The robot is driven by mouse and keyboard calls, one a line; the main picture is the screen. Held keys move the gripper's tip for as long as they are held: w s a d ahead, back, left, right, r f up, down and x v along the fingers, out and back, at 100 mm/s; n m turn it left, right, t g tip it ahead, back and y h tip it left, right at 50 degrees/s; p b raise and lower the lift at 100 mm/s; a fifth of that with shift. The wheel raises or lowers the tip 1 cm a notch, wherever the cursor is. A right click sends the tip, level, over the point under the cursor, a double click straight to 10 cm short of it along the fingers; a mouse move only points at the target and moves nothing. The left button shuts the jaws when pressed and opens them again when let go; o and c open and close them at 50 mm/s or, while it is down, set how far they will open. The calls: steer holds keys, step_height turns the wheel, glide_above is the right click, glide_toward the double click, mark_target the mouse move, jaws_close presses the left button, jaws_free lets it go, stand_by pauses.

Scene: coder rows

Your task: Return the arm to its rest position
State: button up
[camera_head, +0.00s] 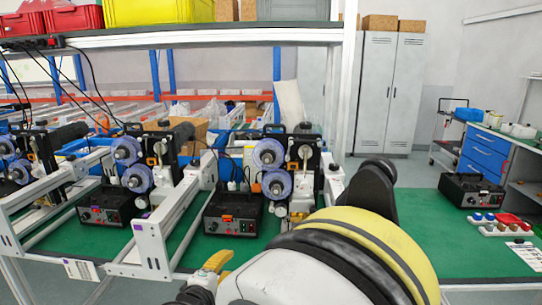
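My own arm fills the lower middle of the head view, as a large white link with a wide yellow band and black rings (385,245). A small yellow and dark part shows low at the left of the arm.
Coder machines with purple reels (268,153) and black control boxes (233,213) stand on the bench behind my arm. A metal frame (152,250) is at left. An overhead shelf (200,37) holds bins.

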steer(key=s+d+r+m+g, duration=0.3)
steer(key=d+m, duration=0.1)
steer(key=d, duration=0.6)
steer(key=s+d+r+m+g, duration=0.2)
steer(key=d+m, duration=0.1)
steer(key=d, duration=0.8)
steer(key=s+d+m+g+y, duration=0.1)
steer(key=s+d+m, duration=0.3)
steer(key=s, duration=0.5)
steer(key=s+d+m+g+y, duration=0.1)
steer(key=s+d+m+y, duration=0.1)
steer(key=s+d+m, duration=0.3)
steer(key=s, duration=0.4)
steer(key=shift+d+f, duration=0.2)
steer(key=shift+d, duration=0.15)
